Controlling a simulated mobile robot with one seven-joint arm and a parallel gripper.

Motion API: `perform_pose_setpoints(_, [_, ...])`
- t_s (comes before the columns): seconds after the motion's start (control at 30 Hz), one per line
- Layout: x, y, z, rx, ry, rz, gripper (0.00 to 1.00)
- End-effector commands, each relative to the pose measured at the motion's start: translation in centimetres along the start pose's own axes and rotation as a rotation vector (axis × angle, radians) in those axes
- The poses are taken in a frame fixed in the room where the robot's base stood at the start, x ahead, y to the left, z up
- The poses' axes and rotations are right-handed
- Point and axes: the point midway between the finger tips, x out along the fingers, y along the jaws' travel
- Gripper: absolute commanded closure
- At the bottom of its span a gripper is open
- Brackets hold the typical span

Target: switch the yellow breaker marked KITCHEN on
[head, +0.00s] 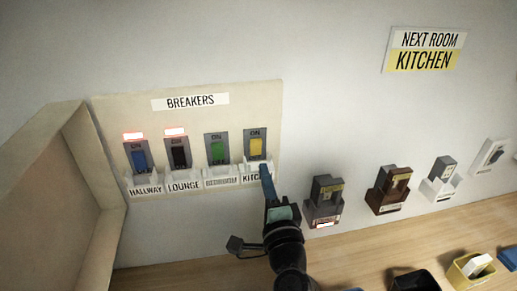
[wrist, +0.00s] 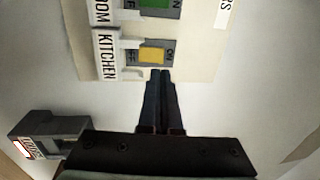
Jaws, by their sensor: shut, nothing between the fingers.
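The yellow KITCHEN breaker (head: 256,147) is at the right end of the breaker panel (head: 108,110). ON shows above its yellow switch in the head view, and no lamp is lit above it. In the wrist view the yellow switch (wrist: 152,56) lies between the ON and OFF lettering, beside the KITCHEN label (wrist: 105,53). My gripper (head: 264,168) is shut and empty, its tips just below the yellow switch and partly covering the KITCHEN label. In the wrist view the gripper's tips (wrist: 160,73) are close to the breaker's edge; I cannot tell whether they touch.
Blue HALLWAY (head: 140,160) and black LOUNGE (head: 180,157) breakers have red lamps lit above them. The green breaker (head: 218,150) next to KITCHEN has none. Several wall devices (head: 325,195) stand right of my gripper. A box-like side wall (head: 60,190) stands at left.

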Motion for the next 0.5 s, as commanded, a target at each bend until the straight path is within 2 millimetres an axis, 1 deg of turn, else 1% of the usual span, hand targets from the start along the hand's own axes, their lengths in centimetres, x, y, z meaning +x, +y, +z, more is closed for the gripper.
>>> perform_pose_setpoints(0.03, [1.1, -0.3, 0.1, 0.001, -0.002, -0.001, 1.0])
perform_pose_setpoints(0.2, [3.9, -0.2, 0.0, 0.001, -0.001, -0.001, 1.0])
perform_pose_setpoints(0.33, [5.5, -0.1, 0.0, 0.0, -0.001, 0.0, 1.0])
perform_pose_setpoints(0.5, [6.7, 0.0, 0.0, 0.0, 0.0, 0.0, 1.0])
